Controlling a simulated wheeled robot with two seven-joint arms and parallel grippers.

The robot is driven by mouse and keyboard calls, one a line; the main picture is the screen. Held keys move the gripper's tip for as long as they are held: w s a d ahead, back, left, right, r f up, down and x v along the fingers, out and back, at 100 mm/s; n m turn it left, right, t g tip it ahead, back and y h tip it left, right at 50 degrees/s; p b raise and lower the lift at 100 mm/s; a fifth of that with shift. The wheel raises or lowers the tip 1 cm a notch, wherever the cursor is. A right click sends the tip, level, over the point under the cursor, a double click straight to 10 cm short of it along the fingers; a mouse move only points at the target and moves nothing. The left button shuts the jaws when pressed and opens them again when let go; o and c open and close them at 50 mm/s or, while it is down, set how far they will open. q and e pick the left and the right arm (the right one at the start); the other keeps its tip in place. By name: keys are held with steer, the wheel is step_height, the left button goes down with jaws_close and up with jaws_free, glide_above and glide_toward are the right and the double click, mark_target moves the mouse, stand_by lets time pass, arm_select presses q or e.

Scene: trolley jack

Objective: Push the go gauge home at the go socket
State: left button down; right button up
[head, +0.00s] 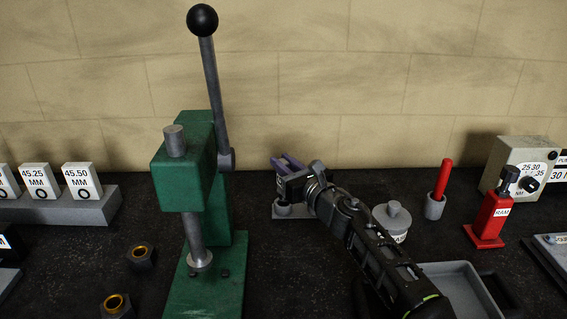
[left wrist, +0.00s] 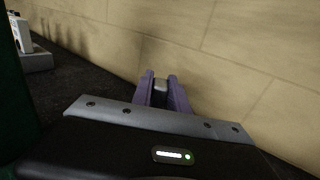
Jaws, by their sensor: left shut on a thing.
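My left gripper (head: 287,163) has purple fingers and is at the back of the bench, right of the green press. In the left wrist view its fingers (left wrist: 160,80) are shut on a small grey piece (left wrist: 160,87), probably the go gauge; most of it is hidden. Below the gripper, a small grey block (head: 285,212) with a round light part sits on the bench, perhaps the go socket. My wrist covers much of it, so I cannot tell whether the held piece is in it. My right gripper is not in view.
The green press (head: 185,175) with its black-knobbed lever stands close on the left. On the right are a lidded grey pot (head: 391,218), a red handle (head: 442,178) in a cup, a red ram (head: 491,215) and a grey tray (head: 450,270). A wall is behind.

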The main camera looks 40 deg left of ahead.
arm_select(q)
steer(key=shift+f+b, duration=1)
steer(key=shift+f, duration=0.8)
steer(key=c, duration=1.2)
jaws_free()
steer(key=v, duration=0.8)
steer(key=shift+b, duration=0.45)
